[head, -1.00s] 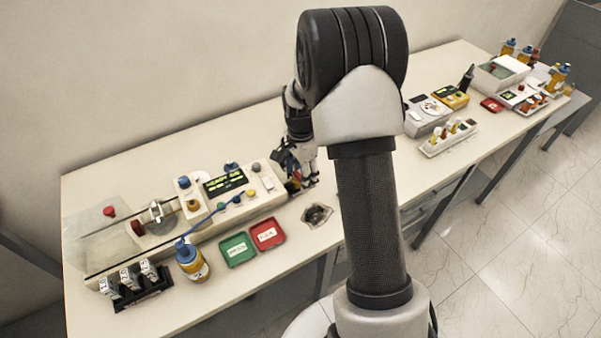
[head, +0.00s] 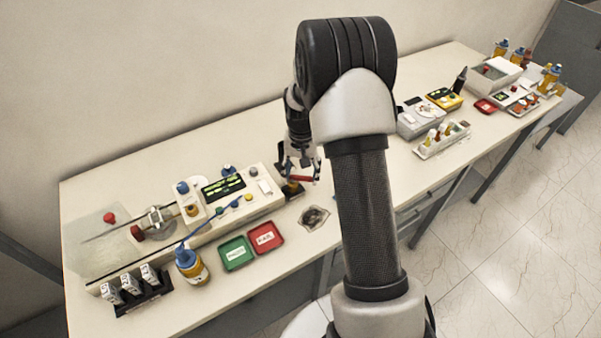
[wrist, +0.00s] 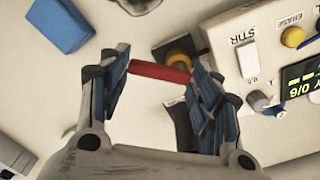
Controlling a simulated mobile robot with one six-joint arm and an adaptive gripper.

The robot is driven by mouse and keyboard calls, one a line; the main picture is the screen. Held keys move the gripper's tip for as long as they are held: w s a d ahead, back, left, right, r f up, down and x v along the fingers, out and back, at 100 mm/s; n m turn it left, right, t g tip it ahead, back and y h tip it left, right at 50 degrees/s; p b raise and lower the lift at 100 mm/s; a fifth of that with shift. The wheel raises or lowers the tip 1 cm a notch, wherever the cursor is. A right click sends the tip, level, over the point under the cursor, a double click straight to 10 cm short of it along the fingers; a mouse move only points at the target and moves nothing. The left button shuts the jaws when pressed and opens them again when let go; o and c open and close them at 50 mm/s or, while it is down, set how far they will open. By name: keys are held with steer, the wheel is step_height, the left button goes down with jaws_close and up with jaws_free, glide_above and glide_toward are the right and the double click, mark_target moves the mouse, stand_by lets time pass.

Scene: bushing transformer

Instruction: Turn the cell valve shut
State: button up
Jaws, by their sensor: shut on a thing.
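The cell valve has a red bar handle (wrist: 160,72) above a brass-coloured stem (wrist: 178,58) on a dark base. In the head view the red handle (head: 303,179) stands at the right end of the white tester. My gripper (wrist: 158,62) is over the valve with its two blue-lined fingers at opposite ends of the red bar, shut on it. In the head view my gripper (head: 300,170) is partly hidden by my own arm. The valve's stem and base are partly covered by the bar and the fingers.
The white tester (head: 235,200) with its display and knobs is close beside the valve. Green (head: 236,253) and red (head: 265,237) trays lie in front, with a small dark-centred square (head: 314,217) to their right. A blue block (wrist: 62,25) lies near the left finger.

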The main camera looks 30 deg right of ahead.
steer(key=n, duration=0.3)
steer(key=shift+w+d+n, duration=0.2)
steer(key=shift+w+n, duration=0.1)
steer(key=shift+w, duration=0.1)
steer(key=shift+w+n+p, duration=0.2)
steer(key=shift+n, duration=0.75)
steer(key=shift+w+n+p, duration=0.2)
steer(key=shift+n, duration=0.75)
steer(key=o, duration=1.1)
steer(key=shift+c, duration=0.2)
steer(key=shift+r, duration=0.1)
step_height(320, 180, up, 12)
